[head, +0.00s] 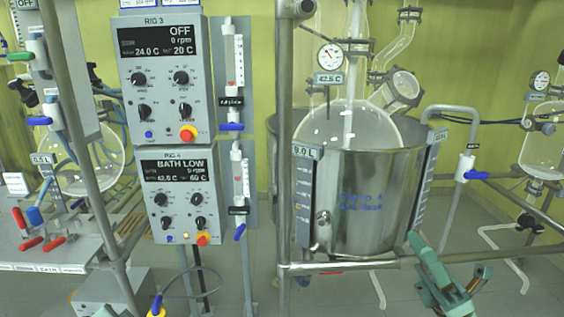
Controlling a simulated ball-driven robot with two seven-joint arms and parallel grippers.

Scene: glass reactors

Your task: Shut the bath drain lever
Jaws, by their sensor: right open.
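The steel bath (370,215) stands right of centre around a round glass vessel (345,130). A small red piece (331,272) shows low beneath the bath, behind the front rail; I cannot tell whether it is the drain lever. A blue lever (476,174) on a white valve sits on the pipe right of the bath. My right gripper (450,282) is open and empty at the lower right, in front of the rail and apart from any lever. Only a small teal part of my left arm (105,312) shows at the bottom edge; its jaws cannot be made out.
A horizontal rail (370,264) and an upright post (285,150) stand before the bath. Control box Rig 4 (176,195) reads BATH LOW. A shelf (45,255) at the left holds red and blue levers. Another glass reactor (543,145) stands at the far right.

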